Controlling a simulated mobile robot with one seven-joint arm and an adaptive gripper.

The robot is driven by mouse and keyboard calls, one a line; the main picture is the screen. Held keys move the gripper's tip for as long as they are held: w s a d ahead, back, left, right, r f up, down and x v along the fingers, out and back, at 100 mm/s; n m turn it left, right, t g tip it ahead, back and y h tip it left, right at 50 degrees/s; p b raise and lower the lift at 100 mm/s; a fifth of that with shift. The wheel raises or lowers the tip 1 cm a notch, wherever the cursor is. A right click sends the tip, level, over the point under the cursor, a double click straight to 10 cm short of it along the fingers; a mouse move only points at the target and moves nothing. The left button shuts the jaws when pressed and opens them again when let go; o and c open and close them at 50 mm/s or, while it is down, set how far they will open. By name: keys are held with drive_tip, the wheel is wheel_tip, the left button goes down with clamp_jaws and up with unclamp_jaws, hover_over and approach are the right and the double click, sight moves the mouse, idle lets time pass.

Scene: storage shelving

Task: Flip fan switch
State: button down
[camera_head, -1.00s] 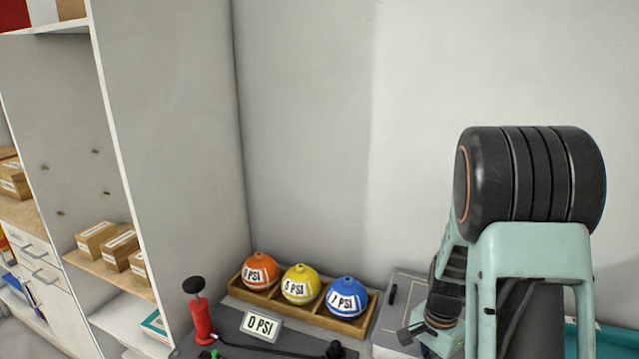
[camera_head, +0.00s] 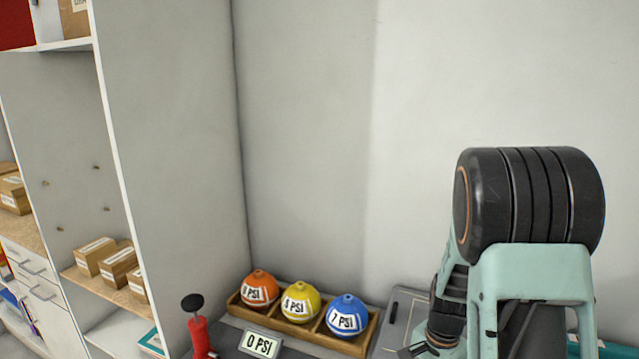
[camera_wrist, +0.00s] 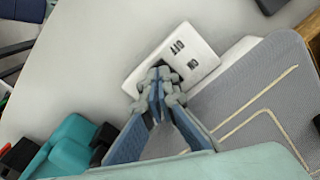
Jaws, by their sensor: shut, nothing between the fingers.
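The switch plate (camera_wrist: 190,45) is a white rectangle in the wrist view, set at a tilt, with the dark labels OFF and ON. My gripper (camera_wrist: 158,82) is shut and empty, its fingertips over the lower left part of the plate. The fingers hide part of the plate and any lever there. I cannot tell whether the fingertips touch it or which way the switch is set. I do not make out the switch or a fan in the head view, where my arm fills the right side.
In the head view, a wooden tray (camera_head: 236,304) holds orange, yellow and blue balls with PSI labels. A red pump (camera_head: 200,338) and a 0 PSI sign (camera_head: 260,344) stand in front. Shelving with boxes is at left. A grey panel (camera_wrist: 262,95) lies right of my fingers in the wrist view.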

drive_tip(key=shift+f+b, duration=0.9)
drive_tip(key=shift+f, duration=0.25)
idle(0.7)
drive_tip(key=shift+r+p, duration=2.75)
drive_tip(key=shift+r, duration=0.8)
